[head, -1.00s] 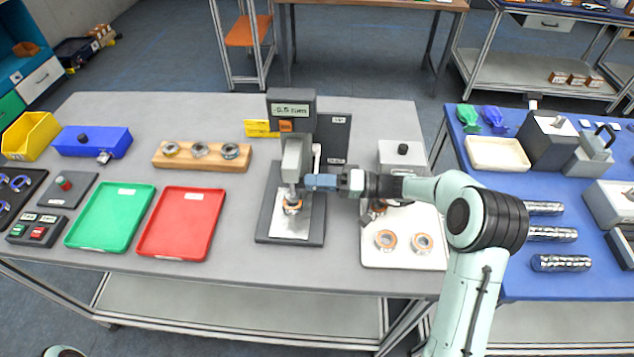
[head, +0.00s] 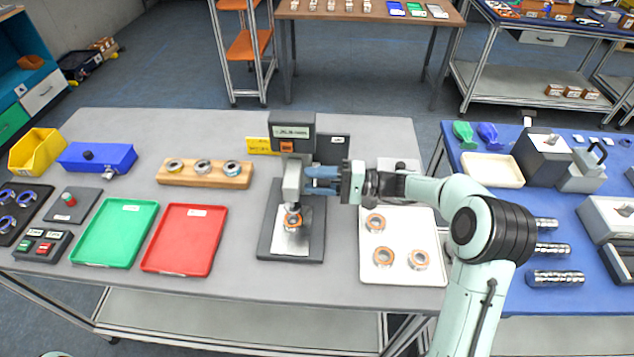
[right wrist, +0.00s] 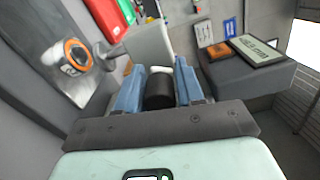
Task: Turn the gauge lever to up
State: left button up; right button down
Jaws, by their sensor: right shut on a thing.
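The gauge is a grey stand with a digital display (head: 292,131), a light grey head (head: 293,182) and a dark base plate (head: 266,248). An orange-rimmed ring (head: 292,221) sits on its base under the head, and shows at the left in the right wrist view (right wrist: 77,55). My right gripper (head: 319,181) is at the right side of the gauge head. In the right wrist view its blue fingers (right wrist: 157,82) are shut on the black lever knob (right wrist: 159,90). Most of the lever is hidden by my gripper. My left gripper is out of view.
A white tray (head: 402,276) with several rings lies right of the gauge. A red tray (head: 185,238), a green tray (head: 114,232) and a wooden ring holder (head: 240,179) are at the left. A dark panel (head: 333,151) stands close behind my gripper.

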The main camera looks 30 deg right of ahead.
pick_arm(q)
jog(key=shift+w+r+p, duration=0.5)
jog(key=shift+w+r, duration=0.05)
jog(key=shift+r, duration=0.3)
pick_arm(e)
jog(key=shift+w+d+r+m, duration=0.2)
jog(key=shift+w+r+m, duration=0.1)
jog(key=shift+r+m, duration=0.45)
jog(key=c, duration=0.9)
grip_release()
jog(key=shift+f, duration=0.2)
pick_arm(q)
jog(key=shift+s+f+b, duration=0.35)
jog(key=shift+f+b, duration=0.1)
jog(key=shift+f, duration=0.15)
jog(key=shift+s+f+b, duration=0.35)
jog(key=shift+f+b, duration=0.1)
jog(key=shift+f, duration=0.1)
pick_arm(e)
jog(key=v, duration=1.3)
jog(key=shift+d, duration=0.25)
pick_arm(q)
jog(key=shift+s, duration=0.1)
